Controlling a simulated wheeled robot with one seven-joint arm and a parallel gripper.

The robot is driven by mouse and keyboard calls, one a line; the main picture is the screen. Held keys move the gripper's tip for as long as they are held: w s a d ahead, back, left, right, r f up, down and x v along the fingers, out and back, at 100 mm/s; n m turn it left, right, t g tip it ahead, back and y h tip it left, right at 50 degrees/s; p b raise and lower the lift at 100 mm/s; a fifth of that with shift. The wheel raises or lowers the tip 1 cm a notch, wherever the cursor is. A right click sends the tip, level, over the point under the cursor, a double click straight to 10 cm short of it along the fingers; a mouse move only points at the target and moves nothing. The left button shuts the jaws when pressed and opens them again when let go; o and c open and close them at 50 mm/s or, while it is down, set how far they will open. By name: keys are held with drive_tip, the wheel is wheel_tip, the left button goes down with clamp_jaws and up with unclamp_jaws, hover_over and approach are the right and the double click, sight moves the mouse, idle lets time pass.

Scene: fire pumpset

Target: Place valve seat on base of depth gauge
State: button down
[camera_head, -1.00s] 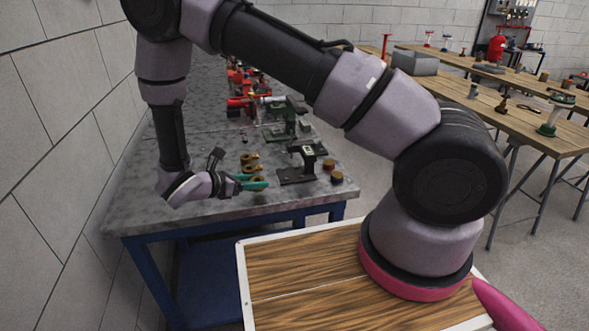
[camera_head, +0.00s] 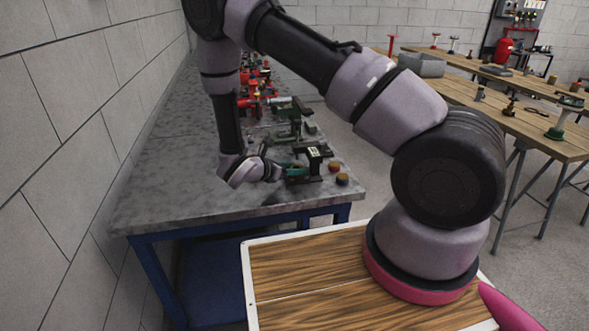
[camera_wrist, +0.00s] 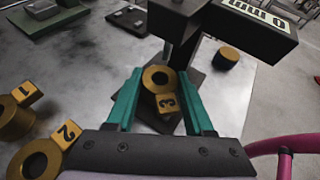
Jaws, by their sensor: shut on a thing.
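A brass valve seat, a ring with a tab marked 3 (camera_wrist: 157,78), sits between the green fingers of my gripper (camera_wrist: 162,73) in the wrist view. My gripper is shut on it. The depth gauge (camera_wrist: 255,22) is a dark stand with an "0 mm" display; its column rises just beyond the ring. Its dark base (camera_wrist: 150,117) shows beneath the ring; I cannot tell whether the two touch. In the head view, my gripper (camera_head: 291,165) is at the left side of the depth gauge (camera_head: 314,153), and the ring is hidden there.
Brass valve seats marked 1 (camera_wrist: 18,113) and 2 (camera_wrist: 42,160) lie at the left in the wrist view. Other equipment (camera_head: 290,115) stands farther back on the grey bench (camera_head: 185,185). The bench's front left is clear.

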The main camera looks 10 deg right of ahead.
drive_tip(key=shift+d, duration=0.15)
drive_tip(key=shift+c, duration=1.4)
unclamp_jaws()
drive_tip(key=shift+f, duration=0.1)
